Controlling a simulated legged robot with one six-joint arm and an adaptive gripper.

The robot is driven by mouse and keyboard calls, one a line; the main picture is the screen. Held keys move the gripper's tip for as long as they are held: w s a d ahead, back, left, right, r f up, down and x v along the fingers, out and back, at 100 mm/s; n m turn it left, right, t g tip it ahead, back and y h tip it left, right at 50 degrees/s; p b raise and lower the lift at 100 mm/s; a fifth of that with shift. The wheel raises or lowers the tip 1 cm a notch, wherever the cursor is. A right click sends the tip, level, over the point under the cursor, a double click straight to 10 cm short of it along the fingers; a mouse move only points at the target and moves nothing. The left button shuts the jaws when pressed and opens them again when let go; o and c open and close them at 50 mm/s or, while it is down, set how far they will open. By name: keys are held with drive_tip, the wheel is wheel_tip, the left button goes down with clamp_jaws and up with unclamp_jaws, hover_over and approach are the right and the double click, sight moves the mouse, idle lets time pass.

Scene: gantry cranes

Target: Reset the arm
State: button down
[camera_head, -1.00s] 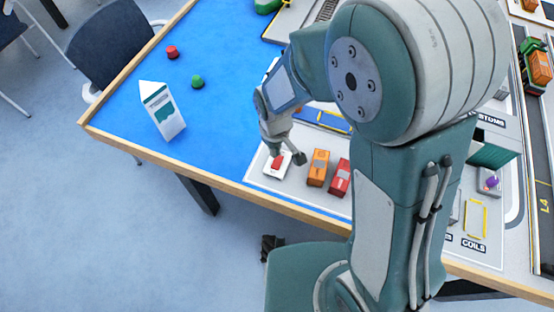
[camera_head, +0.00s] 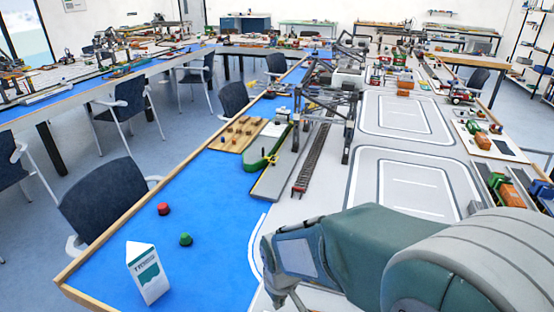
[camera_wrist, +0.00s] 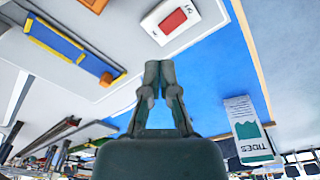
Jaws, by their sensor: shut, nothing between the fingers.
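My gripper (camera_wrist: 159,72) shows in the wrist view with its two fingers together and nothing between them. A white switch box with a red rocker (camera_wrist: 172,20) lies beyond the fingertips, apart from them. In the head view my arm reaches in from the lower right, and the gripper's fingertips are cut off by the bottom edge. The switch box is out of that view.
A white and teal carton (camera_head: 148,272) stands on the blue table (camera_head: 212,215), also in the wrist view (camera_wrist: 248,130). A red buoy (camera_head: 163,209) and a green buoy (camera_head: 186,239) stand near it. A gantry crane (camera_head: 349,120) rises beyond my arm.

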drive_tip(key=s+d+r+m+t, duration=0.2)
drive_tip(key=s+d+r+m, duration=0.1)
drive_tip(key=s+d+r, duration=0.2)
drive_tip(key=s+d+r+m+t, duration=0.2)
drive_tip(key=s+d+r+m, duration=0.2)
drive_tip(key=d+r, duration=0.6)
wheel_tip(320, 180, up, 2)
drive_tip(key=shift+s+d+r+t, duration=0.15)
drive_tip(key=shift+s+r+t, duration=0.2)
drive_tip(key=shift+s, duration=0.7)
drive_tip(key=shift+f, duration=0.1)
